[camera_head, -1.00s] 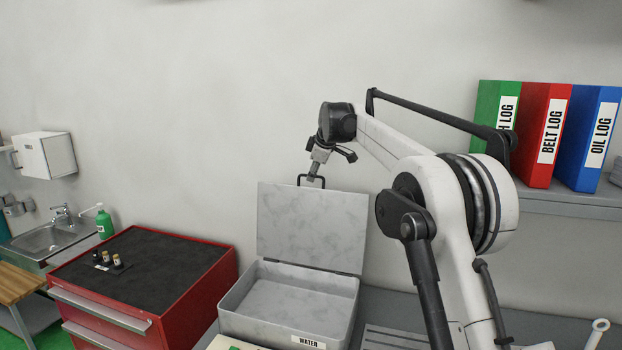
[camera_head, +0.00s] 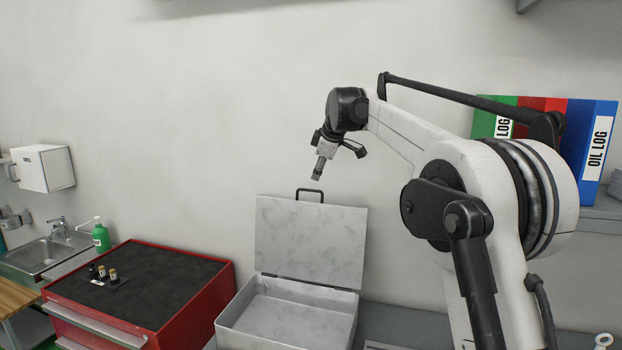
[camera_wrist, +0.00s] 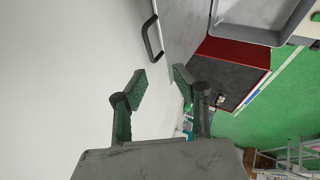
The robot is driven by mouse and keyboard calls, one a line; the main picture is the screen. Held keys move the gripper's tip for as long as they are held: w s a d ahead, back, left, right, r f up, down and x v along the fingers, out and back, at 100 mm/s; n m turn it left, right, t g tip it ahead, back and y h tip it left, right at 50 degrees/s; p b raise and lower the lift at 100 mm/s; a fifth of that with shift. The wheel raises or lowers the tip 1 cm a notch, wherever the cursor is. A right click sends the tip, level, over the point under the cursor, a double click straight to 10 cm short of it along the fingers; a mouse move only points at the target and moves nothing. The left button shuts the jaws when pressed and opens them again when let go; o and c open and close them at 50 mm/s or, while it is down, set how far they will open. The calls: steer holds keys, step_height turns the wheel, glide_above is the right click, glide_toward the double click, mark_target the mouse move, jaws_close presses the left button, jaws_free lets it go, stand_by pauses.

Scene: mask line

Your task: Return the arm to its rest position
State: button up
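My gripper (camera_head: 317,176) hangs in the air above and a little right of the handle of the open grey metal box, apart from it. In the wrist view, my gripper (camera_wrist: 158,82) has its two fingers apart with nothing between them. The box lid (camera_head: 310,240) stands upright at the back, with its black handle (camera_head: 311,192) on its top edge. The handle also shows in the wrist view (camera_wrist: 151,38), ahead of the fingers. The box body (camera_head: 230,322) is open toward the front, and what shows of its inside looks empty.
A red cabinet (camera_head: 205,297) with a dark top stands left of the box and carries several small bottles (camera_head: 104,273). A sink (camera_head: 45,252) and a green soap bottle (camera_head: 101,238) are farther left. Binders (camera_head: 590,145) stand on a shelf at the right. The wall behind is bare.

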steer(key=s+d+f+m+b, duration=0.2)
steer(key=s+f+m+b, duration=0.1)
steer(key=s, duration=0.7)
steer(key=s+d+f+m+h+b, duration=0.1)
steer(key=s+d+f+m+b, duration=0.15)
steer(key=s, duration=0.75)
steer(key=s+d+f+m+b, duration=0.2)
steer(key=s+f, duration=0.1)
steer(key=s, duration=0.7)
steer(key=s+d+f+m+h+b, duration=0.1)
steer(key=s+d+f+m+b, duration=0.2)
steer(key=s+f, duration=0.95)
steer(key=s+d+f+m+b, duration=0.1)
steer(key=s+f+m+b, duration=0.25)
steer(key=s+f, duration=0.95)
step_height(320, 180, up, 16)
steer(key=s+p, duration=0.1)
steer(key=p, duration=1.4)
steer(key=shift+s+d+r+m+p, duration=0.2)
steer(key=shift+m+p, duration=0.1)
steer(key=shift+m, duration=0.1)
